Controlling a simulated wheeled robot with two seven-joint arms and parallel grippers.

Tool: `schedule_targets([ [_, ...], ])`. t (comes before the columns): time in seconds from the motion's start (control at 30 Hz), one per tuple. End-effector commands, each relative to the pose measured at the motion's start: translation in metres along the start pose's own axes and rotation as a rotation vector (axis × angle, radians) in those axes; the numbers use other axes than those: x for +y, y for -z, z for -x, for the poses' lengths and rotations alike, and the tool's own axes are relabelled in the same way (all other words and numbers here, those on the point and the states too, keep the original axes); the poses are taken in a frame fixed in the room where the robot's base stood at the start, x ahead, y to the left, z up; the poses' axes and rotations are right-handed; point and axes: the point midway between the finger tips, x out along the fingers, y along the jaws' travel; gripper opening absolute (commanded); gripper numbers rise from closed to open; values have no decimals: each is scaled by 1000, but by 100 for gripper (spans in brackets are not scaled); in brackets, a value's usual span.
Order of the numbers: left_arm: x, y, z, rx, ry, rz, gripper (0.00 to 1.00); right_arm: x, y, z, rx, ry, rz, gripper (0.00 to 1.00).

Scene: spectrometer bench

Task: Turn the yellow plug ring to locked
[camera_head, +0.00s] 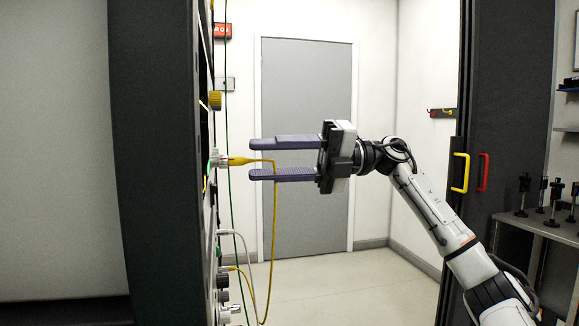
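The yellow plug (238,161) sticks out to the right from a light socket fitting (216,160) on the rack's side panel. A yellow cable (274,225) runs from it to the right and then hangs down. The ring itself is too small to read, so its turn position cannot be told. My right gripper (252,159) comes in from the right, level with the plug. Its two purple fingers are spread apart, one above and one below the cable, with the tips just right of the plug. Nothing is clamped between them. My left gripper is out of the view.
The dark rack (155,160) fills the left side. A dark cabinet (505,110) and a shelf with black posts (545,225) stand right. The floor between is clear.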

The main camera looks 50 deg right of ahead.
Motion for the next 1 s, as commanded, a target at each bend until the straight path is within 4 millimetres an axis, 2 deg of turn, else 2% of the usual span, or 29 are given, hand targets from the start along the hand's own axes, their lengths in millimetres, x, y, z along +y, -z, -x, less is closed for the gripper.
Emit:
schedule_targets([
  [0.1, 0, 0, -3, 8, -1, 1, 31, -2, 0, 24, -4, -1, 1, 37],
  [0.33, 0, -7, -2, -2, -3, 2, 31, 0, 0, 51, -1, 0, 0, 37],
  [0.47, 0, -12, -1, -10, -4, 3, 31, 0, 0, 56, 0, 0, 1, 37],
  [1.0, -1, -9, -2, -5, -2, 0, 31, 0, 0, 55, 0, 1, 1, 37],
])
